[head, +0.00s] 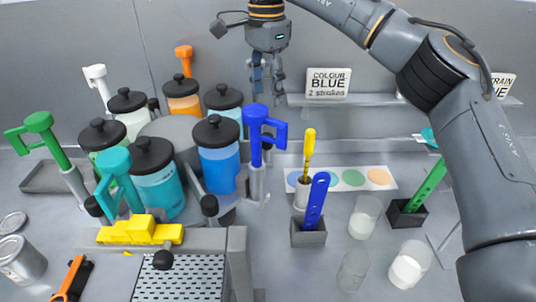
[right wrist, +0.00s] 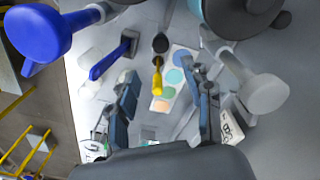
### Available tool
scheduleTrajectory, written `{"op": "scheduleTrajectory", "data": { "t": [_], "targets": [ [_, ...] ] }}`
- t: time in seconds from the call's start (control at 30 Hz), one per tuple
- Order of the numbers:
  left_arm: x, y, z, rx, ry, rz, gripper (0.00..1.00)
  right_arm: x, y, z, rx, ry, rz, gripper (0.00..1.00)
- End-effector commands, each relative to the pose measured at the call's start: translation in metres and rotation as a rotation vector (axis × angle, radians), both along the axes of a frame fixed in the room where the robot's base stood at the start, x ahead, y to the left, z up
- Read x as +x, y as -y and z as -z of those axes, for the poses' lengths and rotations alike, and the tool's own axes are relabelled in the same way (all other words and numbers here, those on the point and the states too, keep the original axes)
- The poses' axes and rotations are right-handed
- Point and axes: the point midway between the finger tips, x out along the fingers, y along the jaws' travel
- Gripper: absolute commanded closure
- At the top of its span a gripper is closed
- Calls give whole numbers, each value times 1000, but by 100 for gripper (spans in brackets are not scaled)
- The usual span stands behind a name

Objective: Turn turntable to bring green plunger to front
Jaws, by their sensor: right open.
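The turntable (head: 172,134) is a grey round hub ringed by several jars with black lids. The green plunger (head: 42,128) has a T-shaped handle and stands at the left of the ring, behind the teal plunger. The teal plunger (head: 115,165) is at the front left, and the blue plunger (head: 258,125) is at the right. The white plunger (head: 95,72) and orange plunger (head: 184,55) are at the back. My right gripper (head: 267,88) hangs open and empty behind the ring; its spread fingers show in the right wrist view (right wrist: 163,78). My left gripper is out of view.
Yellow stepped blocks (head: 140,231) sit at the front by a perforated tray (head: 180,280). A yellow-handled tool (head: 309,145), a blue-handled tool (head: 316,200) and clear cups (head: 365,217) stand right of the ring. A "COLOUR BLUE" sign (head: 329,84) stands behind. A can (head: 22,258) is at front left.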

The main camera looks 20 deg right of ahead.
Motion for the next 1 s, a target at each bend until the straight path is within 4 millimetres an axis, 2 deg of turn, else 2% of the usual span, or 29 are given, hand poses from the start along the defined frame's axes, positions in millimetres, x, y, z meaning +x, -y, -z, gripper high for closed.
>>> {"op": "scheduleTrajectory", "data": {
  "t": [0.03, 0.17, 0.33, 0.5, 0.8, 1.0],
  "targets": [
    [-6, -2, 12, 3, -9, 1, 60, 0, 0, 12, 0, 0, 1, 50],
    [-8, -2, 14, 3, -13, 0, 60, 0, 1, 16, 0, 0, 1, 50],
    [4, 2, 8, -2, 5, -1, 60, 0, 1, 31, -2, -3, 0, 50],
    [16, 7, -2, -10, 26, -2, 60, -1, 1, 65, -2, -4, 0, 50],
    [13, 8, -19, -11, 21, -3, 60, -1, 1, 123, 0, -3, 1, 50],
    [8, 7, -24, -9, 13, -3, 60, 0, 1, 145, 0, -1, 2, 50]
  ]
}}
